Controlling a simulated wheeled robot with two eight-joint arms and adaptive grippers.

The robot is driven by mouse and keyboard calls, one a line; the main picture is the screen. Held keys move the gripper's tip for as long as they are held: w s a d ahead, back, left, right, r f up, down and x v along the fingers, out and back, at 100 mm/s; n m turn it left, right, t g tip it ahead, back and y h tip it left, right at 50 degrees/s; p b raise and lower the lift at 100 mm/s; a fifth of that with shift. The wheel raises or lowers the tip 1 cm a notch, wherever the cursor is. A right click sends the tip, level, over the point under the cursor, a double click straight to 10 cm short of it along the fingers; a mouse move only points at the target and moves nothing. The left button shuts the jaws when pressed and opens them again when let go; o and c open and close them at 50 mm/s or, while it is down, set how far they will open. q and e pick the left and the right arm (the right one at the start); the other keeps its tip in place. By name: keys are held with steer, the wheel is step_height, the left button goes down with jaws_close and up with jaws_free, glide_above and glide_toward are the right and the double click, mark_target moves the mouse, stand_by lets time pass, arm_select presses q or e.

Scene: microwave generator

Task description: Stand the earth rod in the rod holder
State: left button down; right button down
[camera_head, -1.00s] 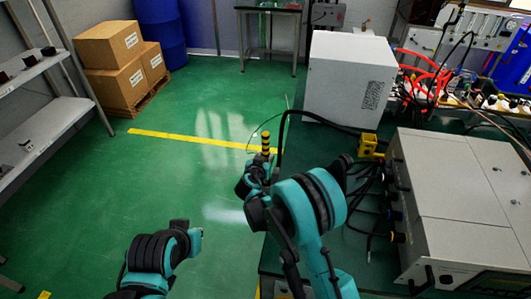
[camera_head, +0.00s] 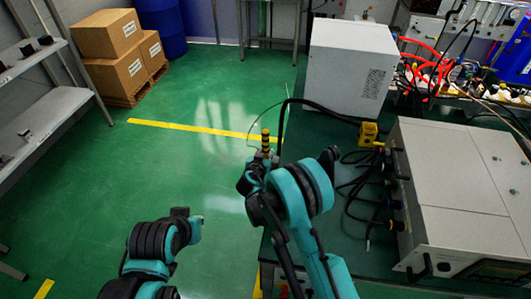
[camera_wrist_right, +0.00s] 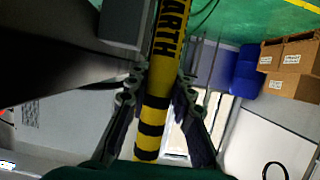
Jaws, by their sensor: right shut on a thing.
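The earth rod (camera_head: 265,140) is banded yellow and black. Its top stands up out of my right gripper (camera_head: 257,172) in the head view. In the right wrist view the rod (camera_wrist_right: 153,125) runs between the fingers of the right gripper (camera_wrist_right: 158,88), which is shut on it; the lettering "ARTH" shows. The rod's lower part is hidden in the head view. A yellow block (camera_head: 368,133), seemingly the rod holder, stands on the bench to the right, apart from the rod. My left arm's end (camera_head: 185,220) is low in the head view; its fingers cannot be made out.
The green bench (camera_head: 320,150) carries a white box (camera_head: 350,65) at the back and a grey instrument (camera_head: 460,190) at the right. Black cables (camera_head: 355,185) lie near the yellow block. Open floor lies left of the bench; cartons (camera_head: 105,40) stand far off.

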steer(key=shift+f, duration=0.5)
stand_by(0.3)
steer(key=c, duration=1.2)
jaws_free()
steer(key=v, duration=1.2)
